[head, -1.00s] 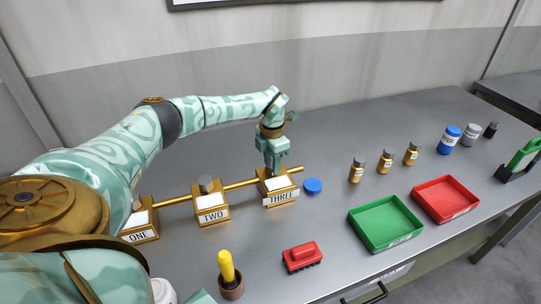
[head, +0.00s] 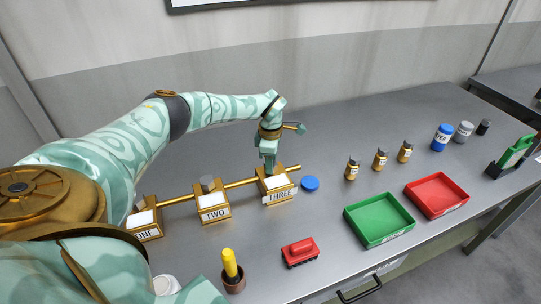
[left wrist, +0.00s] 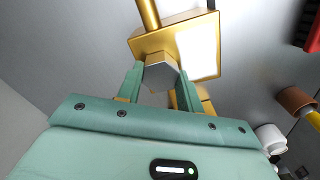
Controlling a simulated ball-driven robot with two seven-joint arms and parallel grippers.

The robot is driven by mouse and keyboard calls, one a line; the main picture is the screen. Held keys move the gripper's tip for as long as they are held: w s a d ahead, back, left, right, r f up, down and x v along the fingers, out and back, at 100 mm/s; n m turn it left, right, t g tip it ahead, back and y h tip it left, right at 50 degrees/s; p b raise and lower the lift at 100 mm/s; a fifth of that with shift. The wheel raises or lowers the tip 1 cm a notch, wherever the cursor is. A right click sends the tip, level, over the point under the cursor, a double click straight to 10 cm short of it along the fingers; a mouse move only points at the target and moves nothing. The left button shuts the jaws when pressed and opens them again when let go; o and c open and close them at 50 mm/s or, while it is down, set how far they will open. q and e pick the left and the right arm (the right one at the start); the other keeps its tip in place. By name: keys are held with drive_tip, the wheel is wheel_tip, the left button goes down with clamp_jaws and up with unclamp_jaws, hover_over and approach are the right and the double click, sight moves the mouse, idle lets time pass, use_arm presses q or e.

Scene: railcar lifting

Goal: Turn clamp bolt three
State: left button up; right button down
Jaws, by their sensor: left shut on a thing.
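The clamp block labelled THREE (head: 279,195) is gold with a white top and sits on the rail at its right end. It also shows in the left wrist view (left wrist: 150,42). My left gripper (head: 269,173) points down over this block. In the left wrist view its fingers (left wrist: 161,85) are shut on a grey hexagonal bolt head (left wrist: 160,74), one finger on each side. The bolt is hidden by the gripper in the head view. My right gripper is not in view.
Blocks TWO (head: 213,213) and ONE (head: 146,232) stand left along the gold rail (head: 240,183). A blue cap (head: 310,184) lies just right of block THREE. A red brush (head: 300,251), green tray (head: 380,219) and red tray (head: 436,195) lie nearer the front right.

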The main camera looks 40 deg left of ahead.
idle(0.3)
use_arm(q)
drive_tip(key=o, duration=1)
wheel_tip(320, 180, up, 16)
drive_tip(key=p, duration=0.2)
drive_tip(key=shift+r+p, duration=0.2)
drive_tip(key=shift+p, duration=0.1)
